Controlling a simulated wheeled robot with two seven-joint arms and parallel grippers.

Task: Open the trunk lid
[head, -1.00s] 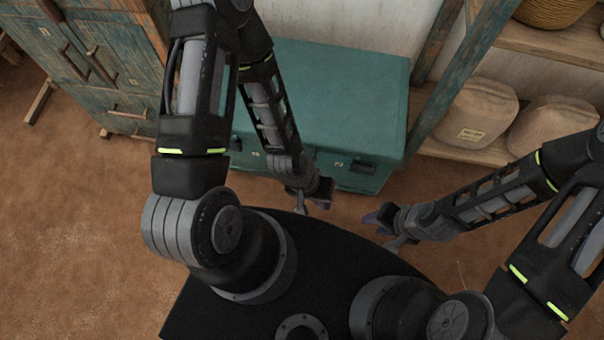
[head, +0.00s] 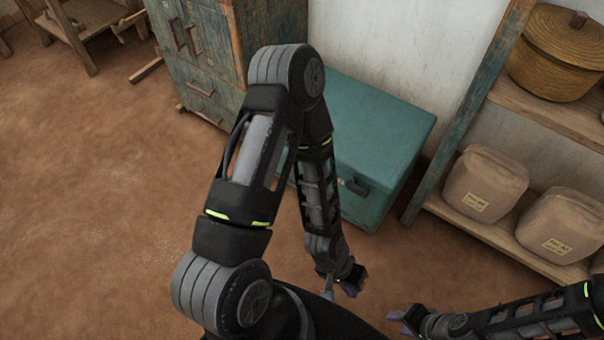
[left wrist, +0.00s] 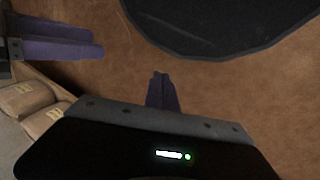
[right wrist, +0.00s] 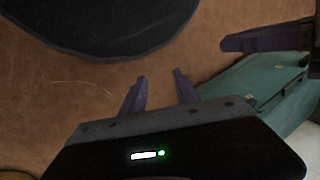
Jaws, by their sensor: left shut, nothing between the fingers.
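The teal trunk (head: 385,125) stands against the wall in the head view, partly hidden by my left arm. Its lid is down, and a dark latch (head: 355,187) shows on its front edge. My left gripper (head: 354,282) is over the floor in front of the trunk, apart from it; in the left wrist view its fingers (left wrist: 161,76) are together and empty. My right gripper (head: 398,316) is further right and lower in the head view; in the right wrist view its fingers (right wrist: 160,75) are apart with nothing between them. Part of the trunk (right wrist: 262,95) also shows there.
A worn blue-green cabinet (head: 205,60) stands left of the trunk. A shelf (head: 545,112) at right holds a lidded basket (head: 560,55) and two sacks (head: 485,182). Bare earth floor (head: 110,200) is clear at left and before the trunk.

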